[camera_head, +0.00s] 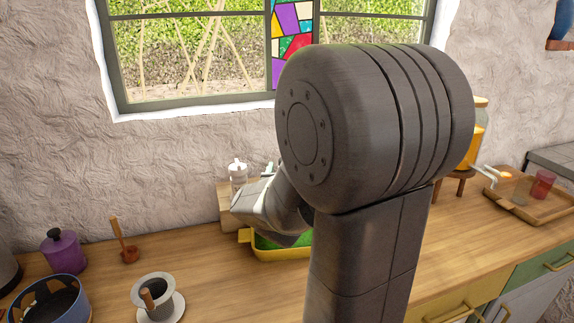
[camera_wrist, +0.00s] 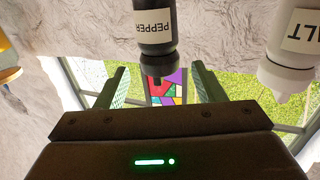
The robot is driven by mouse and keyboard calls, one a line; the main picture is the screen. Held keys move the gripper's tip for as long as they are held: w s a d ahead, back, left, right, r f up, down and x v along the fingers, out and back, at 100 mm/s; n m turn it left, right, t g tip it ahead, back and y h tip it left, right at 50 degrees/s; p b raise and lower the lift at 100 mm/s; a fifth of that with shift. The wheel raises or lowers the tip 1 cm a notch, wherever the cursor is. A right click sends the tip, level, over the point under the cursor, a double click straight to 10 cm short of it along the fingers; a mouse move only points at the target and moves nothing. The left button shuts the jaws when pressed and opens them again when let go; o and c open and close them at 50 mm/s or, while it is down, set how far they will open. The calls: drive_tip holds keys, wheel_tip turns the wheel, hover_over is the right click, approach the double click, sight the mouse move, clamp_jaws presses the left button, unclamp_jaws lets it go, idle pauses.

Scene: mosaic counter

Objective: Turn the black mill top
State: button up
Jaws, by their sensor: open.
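In the wrist view, which shows things upside down, the black mill (camera_wrist: 154,28) has a white label reading PEPPER. Its narrower top (camera_wrist: 154,66) points down in the picture. My gripper (camera_wrist: 160,72) is open, with one finger on each side of the top and a visible gap on both sides. I cannot tell how far the top reaches in between the fingers. In the head view my arm hides the black mill and the gripper's fingers.
A white mill (camera_wrist: 291,45) labelled as salt stands beside the black one; a white mill also shows in the head view (camera_head: 238,172). A yellow-rimmed green tray (camera_head: 280,254) lies in front. A purple pot (camera_head: 62,252) and a coffee dripper (camera_head: 152,292) stand left.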

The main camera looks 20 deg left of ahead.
drive_tip(key=v, duration=0.9)
drive_tip(key=shift+w, duration=0.1)
drive_tip(key=x, duration=1.3)
drive_tip(key=shift+w+a+p, duration=0.15)
drive_tip(key=shift+w+p, duration=0.15)
drive_tip(key=shift+w, duration=0.1)
drive_tip(key=shift+s, duration=0.1)
